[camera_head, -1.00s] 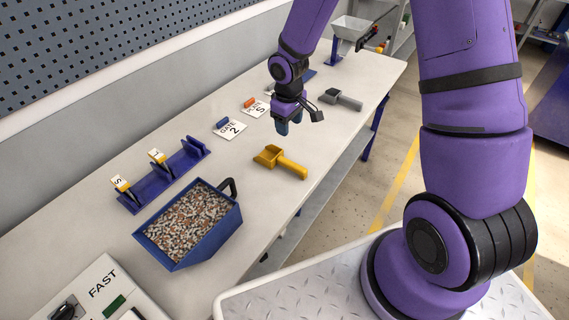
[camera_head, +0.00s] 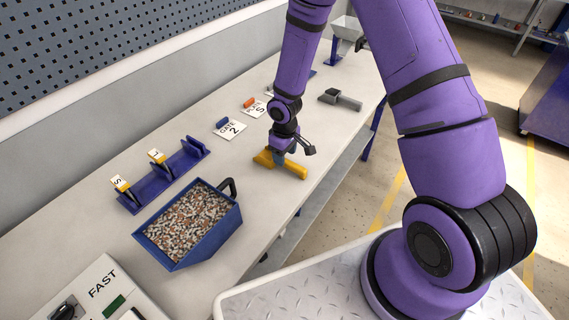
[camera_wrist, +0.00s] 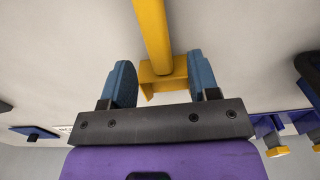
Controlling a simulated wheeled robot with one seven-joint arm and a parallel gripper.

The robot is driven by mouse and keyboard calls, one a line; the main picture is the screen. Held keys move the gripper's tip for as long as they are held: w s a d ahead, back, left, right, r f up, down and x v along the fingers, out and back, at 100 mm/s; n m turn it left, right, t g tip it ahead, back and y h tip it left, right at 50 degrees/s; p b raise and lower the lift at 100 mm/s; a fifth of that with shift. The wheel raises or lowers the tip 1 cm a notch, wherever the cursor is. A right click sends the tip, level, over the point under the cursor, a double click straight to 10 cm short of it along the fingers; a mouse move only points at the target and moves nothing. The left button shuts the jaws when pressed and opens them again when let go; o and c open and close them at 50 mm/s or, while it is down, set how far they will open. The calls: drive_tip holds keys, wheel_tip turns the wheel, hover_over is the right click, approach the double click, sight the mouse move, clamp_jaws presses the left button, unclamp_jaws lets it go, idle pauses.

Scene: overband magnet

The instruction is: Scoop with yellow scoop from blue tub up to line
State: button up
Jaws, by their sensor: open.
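The yellow scoop (camera_head: 292,169) lies on the white bench, its handle pointing to the lower right. In the wrist view its handle (camera_wrist: 152,38) and the rear of its bowl (camera_wrist: 163,76) show between my fingers. My gripper (camera_head: 279,158) is directly over the scoop with its open fingers on either side of it; the wrist view shows both blue fingertips (camera_wrist: 163,82) apart from the yellow part. The blue tub (camera_head: 222,227) stands to the lower left, filled with mixed grey, white and orange-brown bits. No fill line is discernible on the scoop.
A grey scoop (camera_head: 341,99) lies farther back. A blue rack (camera_head: 160,184) with yellow-topped tags stands behind the tub. A FAST control box (camera_head: 100,292) is at bottom left. Bare bench separates tub and scoop.

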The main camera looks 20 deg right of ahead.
drive_tip(key=shift+f, duration=1.65)
drive_tip(key=c, duration=1)
drive_tip(key=shift+r, duration=0.15)
wheel_tip(320, 180, up, 10)
drive_tip(key=shift+f, duration=0.1)
